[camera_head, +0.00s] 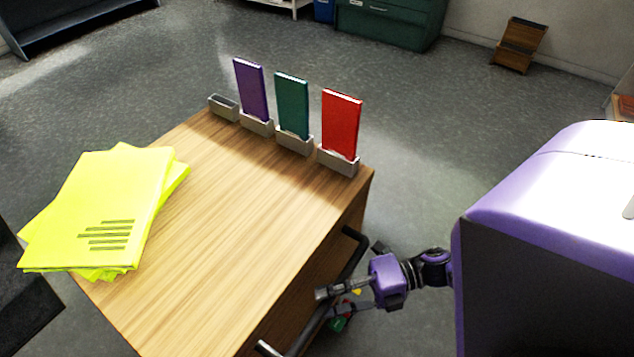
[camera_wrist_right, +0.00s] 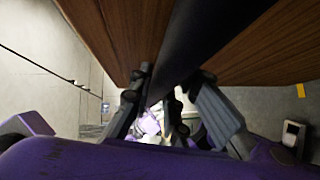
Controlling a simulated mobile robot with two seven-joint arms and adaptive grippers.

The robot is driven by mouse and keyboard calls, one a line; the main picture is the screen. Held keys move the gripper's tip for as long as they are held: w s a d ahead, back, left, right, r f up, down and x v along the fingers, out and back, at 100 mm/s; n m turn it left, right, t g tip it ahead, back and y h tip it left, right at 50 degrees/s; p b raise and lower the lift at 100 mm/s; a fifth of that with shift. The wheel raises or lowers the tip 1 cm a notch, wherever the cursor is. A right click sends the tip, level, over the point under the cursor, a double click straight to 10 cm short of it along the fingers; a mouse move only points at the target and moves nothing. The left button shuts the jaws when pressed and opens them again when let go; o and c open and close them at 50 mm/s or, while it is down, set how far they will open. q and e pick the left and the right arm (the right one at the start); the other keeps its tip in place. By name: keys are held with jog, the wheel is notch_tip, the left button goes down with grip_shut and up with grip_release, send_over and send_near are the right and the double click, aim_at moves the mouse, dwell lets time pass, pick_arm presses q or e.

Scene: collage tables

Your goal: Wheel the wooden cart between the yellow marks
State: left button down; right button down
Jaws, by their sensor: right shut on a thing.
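The wooden cart (camera_head: 215,235) has a light wood top that fills the middle of the head view, with a dark bar handle (camera_head: 352,250) along its near right side. My right gripper (camera_head: 335,300) comes in from the right and is shut on that handle. In the right wrist view the fingers (camera_wrist_right: 165,92) close around the dark handle (camera_wrist_right: 182,45), with brown wood panels of the cart on both sides. One yellow mark (camera_wrist_right: 300,90) shows on the floor at the right of that view. My left gripper is not in view.
Neon yellow folders (camera_head: 105,205) lie stacked on the cart's left side. Purple (camera_head: 251,90), green (camera_head: 292,105) and red (camera_head: 341,123) panels stand in grey holders along the far edge. Open grey floor (camera_head: 420,130) lies beyond, with a green cabinet (camera_head: 390,22) and small wooden stand (camera_head: 520,45) at the back.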

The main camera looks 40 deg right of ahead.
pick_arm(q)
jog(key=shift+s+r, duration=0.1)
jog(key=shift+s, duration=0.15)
pick_arm(e)
jog(key=shift+s+d+r, duration=0.1)
jog(key=shift+s+d, duration=0.15)
jog(key=shift+s, duration=0.4)
jog(key=shift+s+d, duration=0.2)
jog(key=shift+s, duration=0.5)
jog(key=shift+s+d+r, duration=0.1)
jog(key=shift+s+d, duration=0.15)
jog(key=shift+s, duration=0.4)
jog(key=c, duration=1.7)
grip_release()
jog(key=shift+f, duration=0.1)
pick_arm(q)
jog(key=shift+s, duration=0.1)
pick_arm(e)
jog(key=shift+o, duration=0.2)
jog(key=shift+s+d, duration=0.1)
jog(key=shift+d, duration=0.05)
jog(key=v, duration=1.1)
jog(key=shift+s+d, duration=0.2)
jog(key=shift+d, duration=0.1)
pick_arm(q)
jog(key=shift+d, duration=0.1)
